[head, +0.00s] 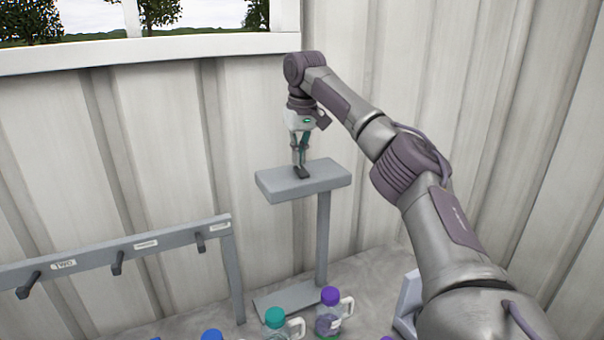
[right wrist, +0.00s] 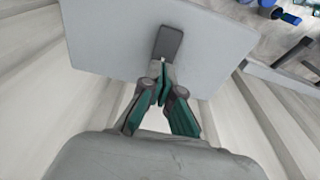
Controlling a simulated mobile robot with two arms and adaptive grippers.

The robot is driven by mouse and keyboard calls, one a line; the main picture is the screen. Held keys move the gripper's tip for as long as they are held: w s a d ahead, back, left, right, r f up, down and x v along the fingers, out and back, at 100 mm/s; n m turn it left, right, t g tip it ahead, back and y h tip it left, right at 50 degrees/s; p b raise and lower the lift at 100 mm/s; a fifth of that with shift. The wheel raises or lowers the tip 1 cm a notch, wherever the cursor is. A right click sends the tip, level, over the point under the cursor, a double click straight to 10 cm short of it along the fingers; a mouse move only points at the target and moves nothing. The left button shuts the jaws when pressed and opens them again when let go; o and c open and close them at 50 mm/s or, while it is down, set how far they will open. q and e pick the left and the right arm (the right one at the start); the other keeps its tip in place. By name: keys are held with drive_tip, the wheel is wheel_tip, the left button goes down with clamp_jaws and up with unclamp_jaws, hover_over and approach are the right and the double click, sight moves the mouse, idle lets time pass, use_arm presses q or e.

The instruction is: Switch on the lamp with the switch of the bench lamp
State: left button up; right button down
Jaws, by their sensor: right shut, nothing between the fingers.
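The bench lamp (head: 272,184) is a grey flat head on a post, standing by the corrugated wall; its head also fills the top of the right wrist view (right wrist: 105,45). A dark rocker-like switch (head: 302,173) sits on top of the head, and it shows in the right wrist view (right wrist: 169,42). My right gripper (head: 300,165) points down with its fingers shut and empty, the tips at the switch. In the right wrist view the fingertips (right wrist: 162,72) are at the near end of the switch; whether they touch it I cannot tell. My left gripper is not in view.
A grey rail with dark pegs and labels (head: 140,246) stands at the left. Bottles with a teal cap (head: 275,315) and a purple cap (head: 330,296) stand below the lamp, with a blue cap (head: 212,335) at the bottom edge. A window is at the upper left.

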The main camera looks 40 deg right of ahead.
sight(299, 167)
drive_tip(key=shift+f+b, duration=0.35)
drive_tip(key=shift+f, duration=0.35)
wheel_tip(299, 167, up, 3)
drive_tip(key=p, duration=0.3)
drive_tip(key=shift+r, duration=2.05)
